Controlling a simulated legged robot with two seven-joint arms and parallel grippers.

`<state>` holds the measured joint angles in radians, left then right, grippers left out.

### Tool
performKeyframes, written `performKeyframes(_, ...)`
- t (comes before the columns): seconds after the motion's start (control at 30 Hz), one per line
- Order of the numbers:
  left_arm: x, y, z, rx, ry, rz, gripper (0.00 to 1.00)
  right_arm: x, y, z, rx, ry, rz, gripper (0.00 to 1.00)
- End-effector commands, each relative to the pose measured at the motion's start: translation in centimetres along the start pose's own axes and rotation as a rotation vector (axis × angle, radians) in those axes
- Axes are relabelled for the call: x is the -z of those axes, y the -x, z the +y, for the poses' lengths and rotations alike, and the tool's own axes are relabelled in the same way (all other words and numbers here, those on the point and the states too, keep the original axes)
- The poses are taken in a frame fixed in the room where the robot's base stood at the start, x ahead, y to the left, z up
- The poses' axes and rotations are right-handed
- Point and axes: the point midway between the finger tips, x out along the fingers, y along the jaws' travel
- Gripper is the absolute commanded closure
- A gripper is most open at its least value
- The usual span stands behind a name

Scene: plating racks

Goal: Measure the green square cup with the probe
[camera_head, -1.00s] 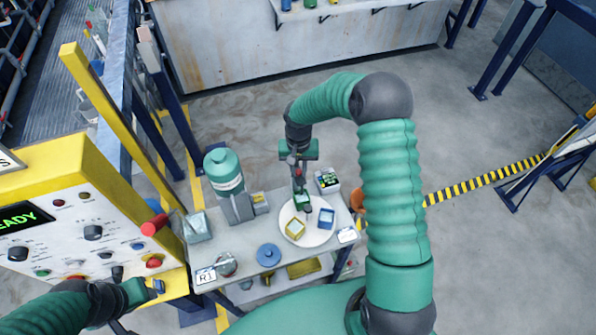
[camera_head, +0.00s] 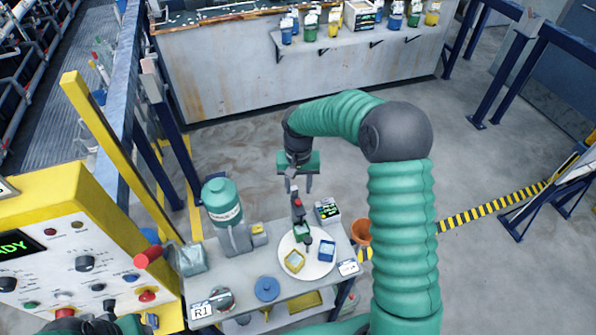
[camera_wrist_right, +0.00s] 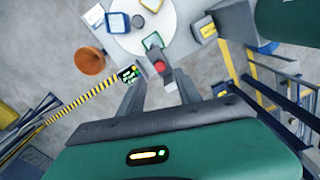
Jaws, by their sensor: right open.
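The green square cup (camera_head: 302,230) stands on a round white plate (camera_head: 318,267), with a yellow square cup (camera_head: 294,261) and a blue square cup (camera_head: 327,251). The dark probe with a red top (camera_head: 297,206) stands upright at the green cup, its lower end appearing inside; the wrist view shows the red top (camera_wrist_right: 160,66) over the green cup (camera_wrist_right: 152,41). My right gripper (camera_head: 299,188) is open and empty just above the probe, apart from it. The meter (camera_head: 327,210) with a lit green display stands behind the plate. My left gripper (camera_head: 148,322) is barely visible at the bottom left.
A green-topped dispenser (camera_head: 222,202) stands left of the plate. A blue round lid (camera_head: 267,288) lies nearer on the table (camera_head: 240,292). An orange bucket (camera_head: 361,231) stands right of the table. A yellow control panel (camera_head: 60,225) fills the left side.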

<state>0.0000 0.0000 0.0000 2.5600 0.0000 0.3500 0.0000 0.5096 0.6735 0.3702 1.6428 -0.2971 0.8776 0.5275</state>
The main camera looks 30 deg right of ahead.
Motion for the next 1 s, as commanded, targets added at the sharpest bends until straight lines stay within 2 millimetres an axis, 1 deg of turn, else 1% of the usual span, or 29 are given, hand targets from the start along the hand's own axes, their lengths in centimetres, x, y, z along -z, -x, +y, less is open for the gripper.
performKeyframes(0.03,-0.2,-0.8,0.0,0.0,0.0,0.0,0.59,0.2,1.2,0.0,0.001,0.0,0.009,0.59)
performKeyframes(0.2,-0.4,-1.7,0.0,0.0,0.0,0.0,0.59,0.3,6.0,-0.1,0.0,0.0,0.006,0.59)
performKeyframes(0.3,-0.5,-2.0,0.0,0.0,0.0,0.0,0.59,0.2,8.1,-0.1,0.0,0.0,0.004,0.59)
performKeyframes(0.4,-0.5,-2.1,0.0,0.0,0.0,0.0,0.59,0.2,9.4,-0.1,0.0,0.001,0.002,0.59)
performKeyframes(0.53,-0.5,-2.1,0.0,0.0,0.0,0.0,0.59,0.2,10.0,-0.1,0.0,0.001,-0.001,0.59)
performKeyframes(0.9,-0.5,-2.1,0.0,0.0,0.0,0.0,0.59,0.2,10.0,-0.1,0.0,0.001,0.0,0.59)
performKeyframes(0.97,-0.6,-2.4,0.0,0.0,0.0,0.0,0.59,-0.2,9.5,-0.2,-0.001,0.013,0.001,0.59)
performKeyframes(1.0,-0.7,-2.9,0.0,0.0,0.0,0.0,0.59,-0.7,8.7,-0.6,-0.002,0.033,0.007,0.59)
